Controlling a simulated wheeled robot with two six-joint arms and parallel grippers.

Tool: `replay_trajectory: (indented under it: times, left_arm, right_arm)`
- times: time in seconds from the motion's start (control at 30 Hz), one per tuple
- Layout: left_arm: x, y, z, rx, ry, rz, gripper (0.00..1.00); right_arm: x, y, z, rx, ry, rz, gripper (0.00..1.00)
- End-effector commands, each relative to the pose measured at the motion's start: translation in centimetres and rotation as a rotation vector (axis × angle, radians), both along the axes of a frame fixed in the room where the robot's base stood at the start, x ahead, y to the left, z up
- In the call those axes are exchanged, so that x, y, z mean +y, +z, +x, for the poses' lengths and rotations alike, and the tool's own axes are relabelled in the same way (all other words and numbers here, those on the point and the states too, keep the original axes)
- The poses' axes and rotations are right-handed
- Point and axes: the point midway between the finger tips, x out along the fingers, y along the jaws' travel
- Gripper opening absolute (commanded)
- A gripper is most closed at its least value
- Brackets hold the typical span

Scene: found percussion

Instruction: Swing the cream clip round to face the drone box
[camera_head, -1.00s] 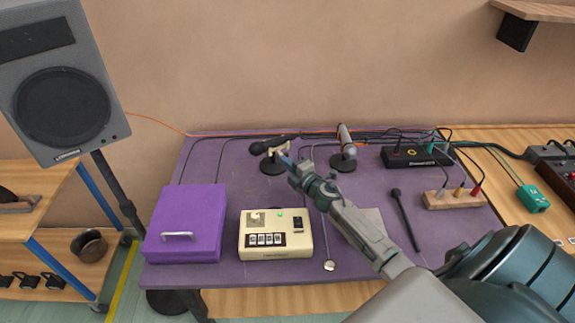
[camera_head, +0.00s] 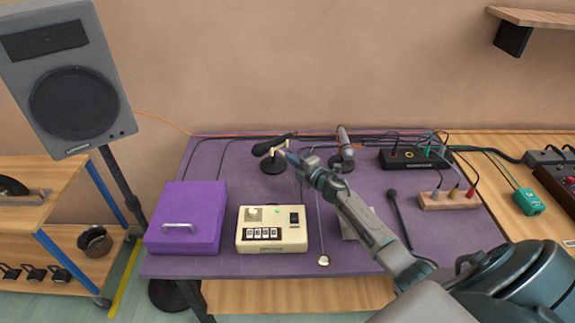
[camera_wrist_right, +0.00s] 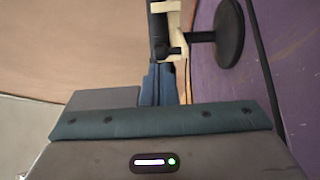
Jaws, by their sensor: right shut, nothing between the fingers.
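The cream clip (camera_head: 281,147) holds a black microphone (camera_head: 280,143) on a small stand with a round black base (camera_head: 272,166), at the back of the purple table. In the right wrist view the cream clip (camera_wrist_right: 174,18) is at the top, beside the dark microphone (camera_wrist_right: 158,28). My right gripper (camera_head: 289,156) is shut and empty, its tips close to the clip on the near right side. In the right wrist view its blue fingers (camera_wrist_right: 160,80) end just below the clip; contact cannot be told. Which box is the drone box is unclear. My left gripper is out of view.
A cream box with switches (camera_head: 272,240) and a purple box (camera_head: 185,226) stand at the front left. A second microphone stand (camera_head: 343,160), a black cable box (camera_head: 408,157) and a wooden jack block (camera_head: 448,201) are to the right. Cables cross the back.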

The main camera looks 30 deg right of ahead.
Motion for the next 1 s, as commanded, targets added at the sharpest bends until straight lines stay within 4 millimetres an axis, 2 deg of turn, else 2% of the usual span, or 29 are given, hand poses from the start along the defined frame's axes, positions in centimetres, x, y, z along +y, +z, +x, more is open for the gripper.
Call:
replay_trajectory:
  times: [0.5, 1.0]
  left_arm:
    - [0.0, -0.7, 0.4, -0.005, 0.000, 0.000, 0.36]
    - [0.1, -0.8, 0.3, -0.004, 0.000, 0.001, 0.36]
  right_arm:
    - [-2.3, 0.0, 0.5, 0.000, -0.001, -0.001, 0.00]
    - [-2.8, 0.0, 0.7, 0.000, -0.001, -0.001, 0.00]
